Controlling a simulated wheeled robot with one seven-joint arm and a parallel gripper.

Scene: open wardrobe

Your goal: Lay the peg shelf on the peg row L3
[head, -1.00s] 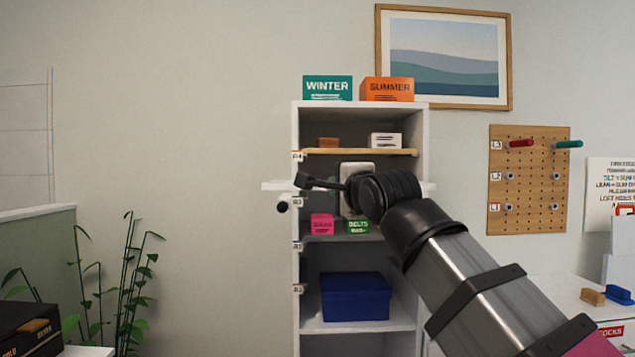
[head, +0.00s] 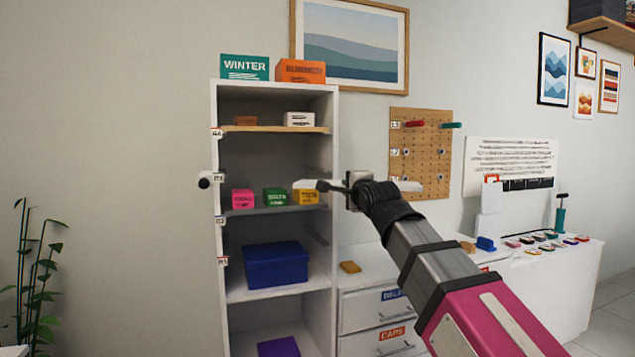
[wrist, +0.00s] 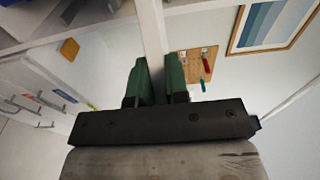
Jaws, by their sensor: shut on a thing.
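In the wrist view the green fingers of my gripper (wrist: 155,82) are shut on the board (wrist: 152,28), which runs up the picture. The wooden pegboard (head: 433,165) hangs on the wall to the right. Its top row L3 has a red peg (head: 415,124) and a teal peg (head: 451,125) sticking out. The shelf is below and left of these pegs, apart from them.
The open wardrobe (head: 333,270) holds a blue box (head: 276,265) and small labelled boxes. A drawer unit (head: 372,300) stands right of it, below the pegboard. A white counter (head: 565,270) with several small items is further right. The wall before the pegs looks clear.

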